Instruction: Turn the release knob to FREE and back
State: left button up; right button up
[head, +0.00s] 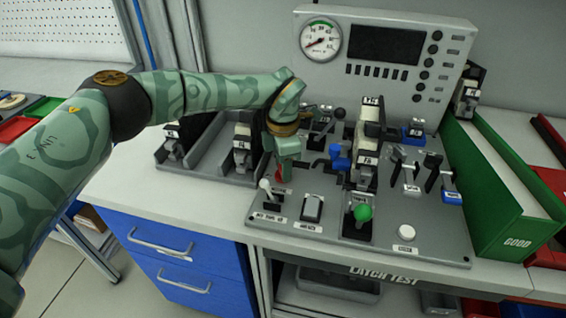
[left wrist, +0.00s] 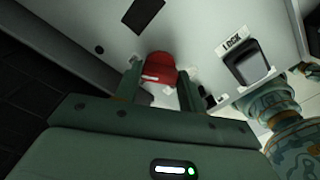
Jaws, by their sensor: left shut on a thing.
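The release knob is a red knob; it shows in the left wrist view (left wrist: 160,67) between my fingers, and only a small red part shows in the head view (head: 279,174). My left gripper (head: 284,172) points down at the panel and is shut on the red knob. In the left wrist view one finger of the left gripper (left wrist: 160,88) is on each side of the knob. A white mark shows on the knob; its exact setting I cannot tell. A label reading LOCK (left wrist: 235,44) is beside a dark rocker. My right gripper is not in view.
The grey panel (head: 310,235) carries a white-tipped lever (head: 265,184), a green-knobbed lever (head: 363,212), a white button (head: 407,232) and blue-handled latches (head: 340,160). A gauge console (head: 385,62) stands behind. A green bin marked GOOD (head: 500,200) is at right.

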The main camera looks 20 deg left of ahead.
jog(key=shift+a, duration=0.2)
pick_arm(q)
jog(key=o, duration=1)
jog(key=shift+r, duration=0.1)
notch_tip(320, 180, up, 16)
jog(key=p, duration=0.4)
jog(key=shift+r, duration=0.1)
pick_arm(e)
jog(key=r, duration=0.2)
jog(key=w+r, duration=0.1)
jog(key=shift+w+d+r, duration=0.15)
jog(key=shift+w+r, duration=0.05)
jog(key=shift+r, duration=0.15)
